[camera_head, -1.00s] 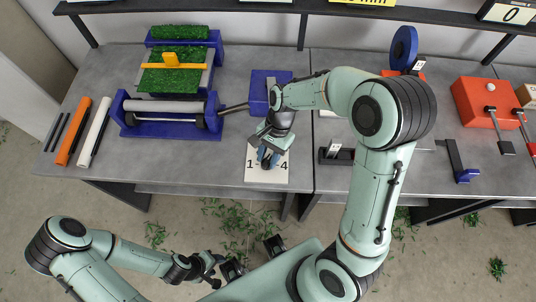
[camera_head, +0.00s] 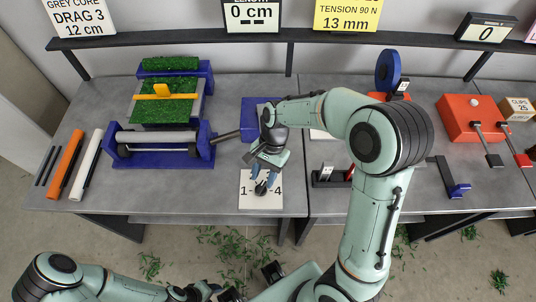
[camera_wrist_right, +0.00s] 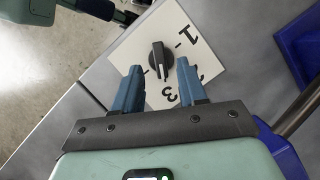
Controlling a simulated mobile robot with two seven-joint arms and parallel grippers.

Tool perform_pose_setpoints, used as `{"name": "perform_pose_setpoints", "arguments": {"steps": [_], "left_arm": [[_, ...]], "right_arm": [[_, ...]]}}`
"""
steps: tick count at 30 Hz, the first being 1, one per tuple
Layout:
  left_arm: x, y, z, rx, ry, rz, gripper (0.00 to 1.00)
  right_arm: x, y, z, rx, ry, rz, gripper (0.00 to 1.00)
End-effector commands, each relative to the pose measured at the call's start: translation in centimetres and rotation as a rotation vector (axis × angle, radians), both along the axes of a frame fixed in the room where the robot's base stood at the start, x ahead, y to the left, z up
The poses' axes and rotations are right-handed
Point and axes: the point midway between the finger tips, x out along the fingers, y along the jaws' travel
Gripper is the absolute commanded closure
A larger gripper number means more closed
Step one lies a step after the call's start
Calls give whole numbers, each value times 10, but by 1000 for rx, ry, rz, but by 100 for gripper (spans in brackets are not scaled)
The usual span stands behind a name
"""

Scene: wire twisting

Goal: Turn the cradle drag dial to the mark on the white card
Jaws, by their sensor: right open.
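The dial is a black knob (camera_wrist_right: 157,59) with a white pointer line, on a white numbered plate (camera_wrist_right: 205,52); the pointer is toward the 3 side. In the head view the plate (camera_head: 247,203) lies at the table's front edge, and the knob (camera_head: 260,190) shows small. My right gripper (camera_head: 262,184) is open above the plate. In the right wrist view its fingertips (camera_wrist_right: 158,68) are on either side of the knob; contact cannot be told. The white card (camera_head: 80,18) on the shelf reads DRAG 3. My left gripper (camera_head: 212,292) is at the bottom edge, its jaws unclear.
The blue cradle (camera_head: 165,158) with a grey roll stands left of the plate. A blue block (camera_head: 250,112) is behind the plate. A black holder (camera_head: 325,178) is to its right. Orange (camera_head: 66,165) and white (camera_head: 88,165) rods lie at far left.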

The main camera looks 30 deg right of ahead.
Motion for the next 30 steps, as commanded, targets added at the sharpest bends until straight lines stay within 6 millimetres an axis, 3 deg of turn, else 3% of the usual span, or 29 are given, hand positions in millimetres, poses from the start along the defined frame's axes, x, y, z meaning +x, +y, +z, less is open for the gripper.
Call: {"name": "perform_pose_setpoints", "arguments": {"steps": [6, 12, 18, 30], "left_arm": [[7, 0, 11, 0, -8, -1, 51], [11, 0, 18, 0, -12, 0, 51], [12, 0, 20, 0, -13, 0, 51], [12, 0, 19, 0, -13, 0, 51]], "right_arm": [[11, -18, 50, -1, -7, -4, 58], [17, -30, 82, -1, -4, -1, 58], [19, -34, 94, -1, -2, -2, 58], [19, -35, 95, -1, -1, -1, 58]]}}
